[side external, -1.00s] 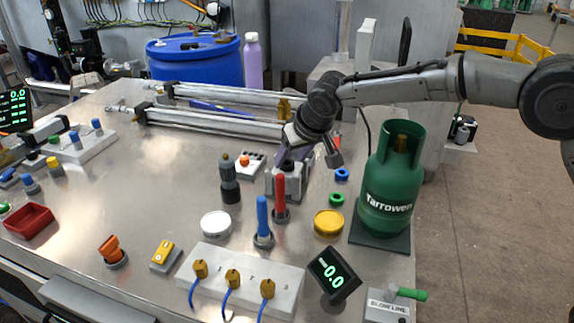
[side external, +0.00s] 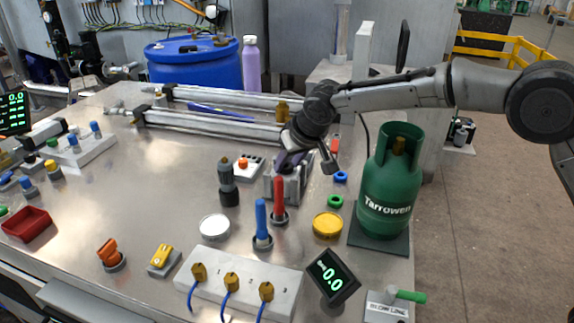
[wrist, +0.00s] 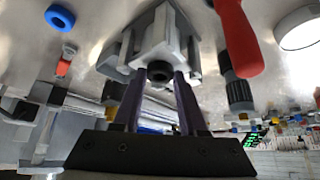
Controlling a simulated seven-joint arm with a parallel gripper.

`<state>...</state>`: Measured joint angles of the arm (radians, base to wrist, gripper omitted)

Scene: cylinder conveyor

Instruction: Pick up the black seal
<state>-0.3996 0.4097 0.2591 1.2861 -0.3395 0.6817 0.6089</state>
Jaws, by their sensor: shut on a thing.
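The black seal (wrist: 157,71) shows in the wrist view as a small dark ring between my fingertips, close against a grey metal block (wrist: 158,38). My gripper (wrist: 160,78) has its two dark purple fingers on either side of the seal and is shut on it. In the side view my gripper (side external: 290,163) points down at the top of the same grey block (side external: 289,188). The seal is hidden there by the fingers and the block.
A red-handled tool (side external: 278,195) and a blue-handled tool (side external: 261,215) stand upright in front of the block. A dark cylinder (side external: 228,183) stands to its left. Blue (side external: 341,176) and green (side external: 336,200) rings lie right, near the green gas bottle (side external: 386,190).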

